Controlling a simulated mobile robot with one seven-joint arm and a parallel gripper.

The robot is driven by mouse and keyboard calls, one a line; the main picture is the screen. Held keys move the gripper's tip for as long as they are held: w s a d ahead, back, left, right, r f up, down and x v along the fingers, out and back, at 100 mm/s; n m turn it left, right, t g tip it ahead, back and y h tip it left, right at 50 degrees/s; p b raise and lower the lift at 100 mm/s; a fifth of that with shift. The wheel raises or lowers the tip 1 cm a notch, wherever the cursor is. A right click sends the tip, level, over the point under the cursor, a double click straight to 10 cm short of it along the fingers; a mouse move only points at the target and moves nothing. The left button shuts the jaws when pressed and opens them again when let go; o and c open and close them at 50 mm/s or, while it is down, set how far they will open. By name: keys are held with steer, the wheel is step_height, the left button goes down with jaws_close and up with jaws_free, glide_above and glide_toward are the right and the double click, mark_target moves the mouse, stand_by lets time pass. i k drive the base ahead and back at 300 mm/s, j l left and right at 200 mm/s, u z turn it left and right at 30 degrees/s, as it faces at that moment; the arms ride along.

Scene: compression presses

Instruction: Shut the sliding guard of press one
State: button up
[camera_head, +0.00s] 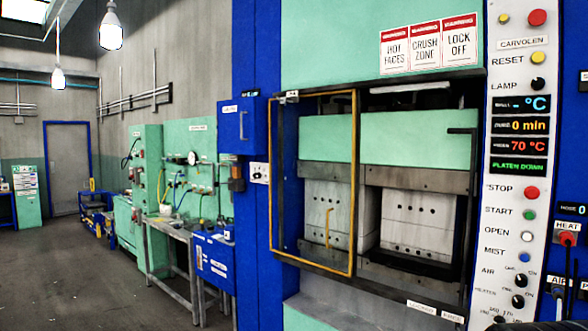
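The press (390,136) fills the right half of the head view; no label I can read names it press one. Its sliding guard (355,185) is a yellow-edged frame with a yellow handle (328,228). The guard stands over the left part of the press opening. The right part of the opening is uncovered, showing the light metal blocks (419,222) and dark gaps. A dark top rail (400,80) and a bottom rail (385,288) run across the opening.
A white control panel (516,165) right of the opening carries buttons, knobs and a display reading 70 °C and "PLATEN DOWN". Warning signs (428,45) hang above. A blue cabinet (214,262) and a grey bench (170,228) stand to the left. The floor (70,275) at far left is clear.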

mark_target(354, 91)
steer(key=u, duration=0.3)
steer(key=i+u, duration=0.1)
steer(key=i, duration=0.75)
